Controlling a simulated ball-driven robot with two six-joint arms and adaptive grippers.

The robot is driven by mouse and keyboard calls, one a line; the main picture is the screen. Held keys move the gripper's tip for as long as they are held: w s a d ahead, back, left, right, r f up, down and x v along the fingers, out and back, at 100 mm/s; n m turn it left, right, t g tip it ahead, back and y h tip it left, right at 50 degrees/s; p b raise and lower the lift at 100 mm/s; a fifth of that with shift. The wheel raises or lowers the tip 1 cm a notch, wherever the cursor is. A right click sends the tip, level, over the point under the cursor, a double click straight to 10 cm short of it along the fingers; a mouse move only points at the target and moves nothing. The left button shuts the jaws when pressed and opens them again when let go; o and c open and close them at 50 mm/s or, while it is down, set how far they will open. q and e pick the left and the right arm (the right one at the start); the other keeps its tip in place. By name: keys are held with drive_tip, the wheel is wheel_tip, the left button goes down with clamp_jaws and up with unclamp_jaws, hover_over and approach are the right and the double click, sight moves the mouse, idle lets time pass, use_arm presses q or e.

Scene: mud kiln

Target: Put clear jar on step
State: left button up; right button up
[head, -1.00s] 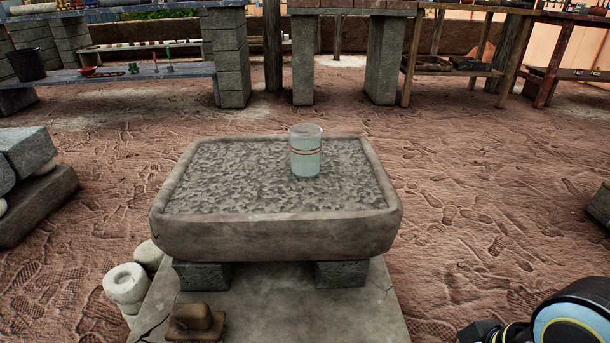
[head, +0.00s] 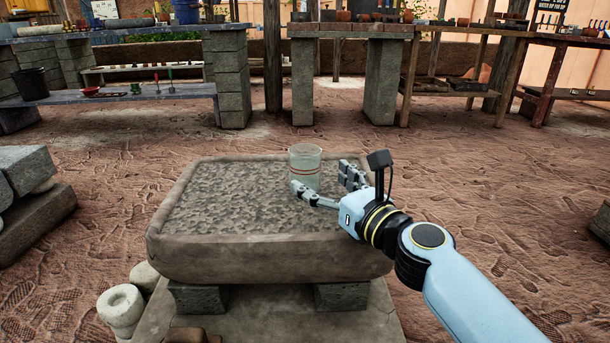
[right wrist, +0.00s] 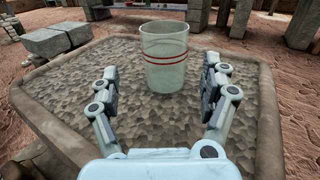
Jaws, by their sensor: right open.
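The clear jar (head: 305,165), with red bands around it, stands upright on the stone slab table (head: 230,248) in the head view, near the slab's right rear part. It also shows in the right wrist view (right wrist: 164,60), ahead of my fingers and roughly midway between them. My right gripper (head: 322,184) is open and empty. It reaches in low over the slab from the right, with its fingertips close to the jar. In the right wrist view the fingers (right wrist: 162,92) are spread to either side, short of the jar. My left gripper is not in view. I cannot tell which surface is the step.
Stone blocks (head: 27,170) are stacked at the left. A low shelf (head: 120,97) with small items stands behind, below work tables along the back. A white stone piece (head: 121,306) lies beside the slab's base. The slab's top is otherwise clear.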

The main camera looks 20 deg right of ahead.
sight(311, 170)
drive_tip(key=x, duration=0.3)
drive_tip(key=shift+w, duration=0.15)
drive_tip(key=shift+w+r, duration=0.1)
drive_tip(key=shift+w, duration=0.25)
drive_tip(key=x, duration=0.3)
drive_tip(key=shift+w+d+b, duration=0.2)
drive_tip(key=shift+w+b, duration=0.2)
drive_tip(key=shift+w, duration=0.05)
drive_tip(key=shift+w+a+r, duration=0.1)
drive_tip(key=shift+w, duration=0.2)
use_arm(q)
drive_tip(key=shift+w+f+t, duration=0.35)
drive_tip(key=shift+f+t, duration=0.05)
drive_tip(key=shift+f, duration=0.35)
use_arm(e)
drive_tip(key=shift+c, duration=0.2)
drive_tip(key=c, duration=1.3)
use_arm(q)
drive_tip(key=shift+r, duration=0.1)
use_arm(e)
drive_tip(key=shift+r, duration=0.15)
